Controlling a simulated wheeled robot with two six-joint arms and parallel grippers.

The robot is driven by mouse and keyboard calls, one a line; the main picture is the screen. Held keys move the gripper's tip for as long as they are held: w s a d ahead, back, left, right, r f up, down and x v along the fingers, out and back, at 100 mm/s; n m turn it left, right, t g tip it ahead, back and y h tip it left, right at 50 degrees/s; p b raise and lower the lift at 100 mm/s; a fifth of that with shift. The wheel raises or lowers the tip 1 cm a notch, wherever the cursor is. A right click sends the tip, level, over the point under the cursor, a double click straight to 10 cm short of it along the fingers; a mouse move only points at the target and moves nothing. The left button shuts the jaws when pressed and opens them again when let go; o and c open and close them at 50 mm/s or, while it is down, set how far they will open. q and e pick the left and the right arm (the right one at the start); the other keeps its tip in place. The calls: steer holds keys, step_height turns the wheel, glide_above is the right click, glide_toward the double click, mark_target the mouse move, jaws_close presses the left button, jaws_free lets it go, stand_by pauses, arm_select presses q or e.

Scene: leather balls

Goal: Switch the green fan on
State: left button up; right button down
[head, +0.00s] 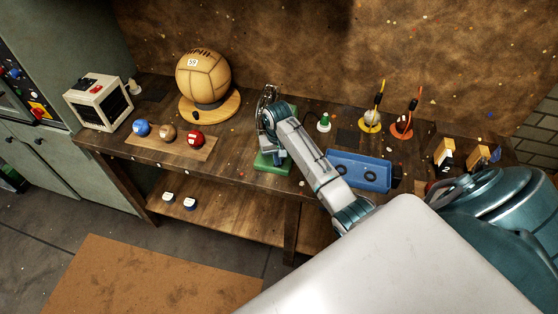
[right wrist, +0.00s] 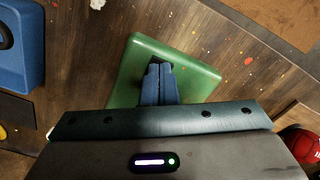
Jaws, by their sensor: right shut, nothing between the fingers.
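The green fan's square base (head: 270,162) stands on the wooden workbench, partly behind my right arm in the head view. My arm and gripper hide most of its upper part and any switch. In the right wrist view the green base (right wrist: 128,80) shows as a slab under my fingers. My right gripper (right wrist: 158,82) is shut and empty, its two blue fingertips together over the base. I cannot tell whether they touch it. My left gripper is not in view.
A blue tray (head: 345,171) lies right of the base. A big leather ball (head: 203,78) on a round stand and a board (head: 155,148) with small balls are to the left. A green-topped bottle (head: 324,122) stands behind the tray.

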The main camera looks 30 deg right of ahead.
steer(key=shift+s, duration=0.1)
steer(key=shift+r+p, duration=0.75)
steer(key=shift+r, duration=2.65)
